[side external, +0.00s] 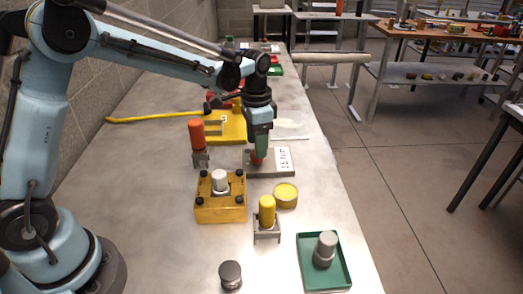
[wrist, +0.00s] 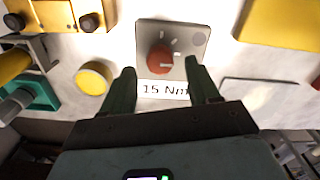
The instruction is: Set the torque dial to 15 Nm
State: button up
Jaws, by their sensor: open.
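The torque dial is a round red knob (wrist: 160,59) on a grey plate (wrist: 182,28). Pale tick marks fan around its upper right, and a light pointer line on the knob points right in the wrist view. A white label (wrist: 164,90) reading "15 Nm" lies along the plate's edge. In the side external view the red knob (side external: 256,161) shows just under my gripper (side external: 259,149), partly hidden by it. My gripper (wrist: 161,75) is open, its fingers toward either side of the knob. I cannot tell whether they touch it.
Near the plate stand a yellow block with a white cylinder (side external: 220,184), an orange cylinder on a stand (side external: 197,137), a yellow cylinder (side external: 267,211) and a round yellow tin (side external: 286,195). A green tray (side external: 306,273) is at the front right. The bench's front left is mostly clear.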

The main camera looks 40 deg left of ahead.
notch_tip(320, 180, up, 9)
dwell(0.3)
jog(key=s+a+f+n+t, duration=0.1)
jog(key=s+n+t, duration=0.5)
jog(key=s, duration=1)
jog(key=shift+s+a+f+t, duration=0.2)
jog(key=shift+a+f+t, duration=0.1)
jog(key=shift+a+t, duration=0.25)
